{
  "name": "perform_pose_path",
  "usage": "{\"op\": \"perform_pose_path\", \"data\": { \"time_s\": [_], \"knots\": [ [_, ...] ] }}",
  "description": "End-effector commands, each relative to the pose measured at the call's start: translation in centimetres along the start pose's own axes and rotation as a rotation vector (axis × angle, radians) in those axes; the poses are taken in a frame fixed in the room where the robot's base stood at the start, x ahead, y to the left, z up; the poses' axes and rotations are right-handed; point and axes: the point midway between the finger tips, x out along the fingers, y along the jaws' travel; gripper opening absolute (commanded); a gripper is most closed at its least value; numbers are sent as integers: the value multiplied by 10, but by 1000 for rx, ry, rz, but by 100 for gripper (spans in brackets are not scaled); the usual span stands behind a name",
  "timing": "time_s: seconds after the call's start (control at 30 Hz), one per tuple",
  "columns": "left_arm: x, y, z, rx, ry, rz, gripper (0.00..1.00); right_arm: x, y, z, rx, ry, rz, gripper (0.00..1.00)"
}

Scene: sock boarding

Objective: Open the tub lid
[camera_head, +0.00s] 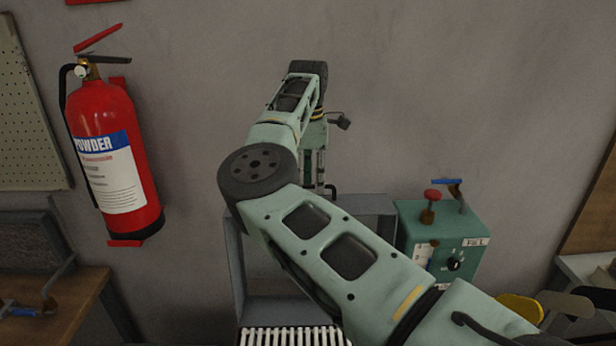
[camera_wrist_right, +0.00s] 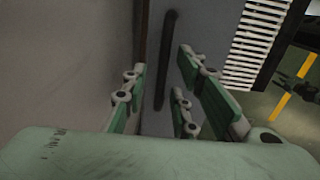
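A grey boxy tub (camera_head: 238,265) stands against the wall in the head view, largely hidden behind my right arm. A dark bar handle (camera_wrist_right: 168,62) stands out from a grey-blue panel (camera_wrist_right: 200,30) in the right wrist view; I take this panel to be the tub's lid. My right gripper (camera_head: 320,178) points down over the tub's top in the head view, partly hidden by my arm. In the wrist view its green-padded fingers (camera_wrist_right: 160,82) are apart, with the handle in the gap and no clear contact. My left gripper is not in view.
A white slatted rack (camera_head: 290,337) lies at the tub's front. A green control box (camera_head: 450,235) with a red knob and blue lever stands right of it. A red fire extinguisher (camera_head: 112,150) hangs on the wall at left. A wooden bench (camera_head: 60,305) is at lower left.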

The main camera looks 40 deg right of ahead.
Motion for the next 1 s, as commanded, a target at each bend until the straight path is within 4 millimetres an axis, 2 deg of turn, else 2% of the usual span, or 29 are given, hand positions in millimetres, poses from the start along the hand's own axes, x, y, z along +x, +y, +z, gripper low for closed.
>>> {"op": "perform_pose_path", "data": {
  "time_s": [0.13, 0.4, 0.63, 1.0],
  "knots": [
    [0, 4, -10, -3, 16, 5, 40, 0, 0, 0, 0, 0, 0, 24],
    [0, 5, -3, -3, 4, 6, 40, 0, 0, 0, 0, 0, 0, 1],
    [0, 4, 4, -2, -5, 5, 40, -1, 0, 0, 0, 0, 2, 0],
    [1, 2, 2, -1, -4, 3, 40, -2, 3, 0, 0, 0, 14, 0]
  ]
}}
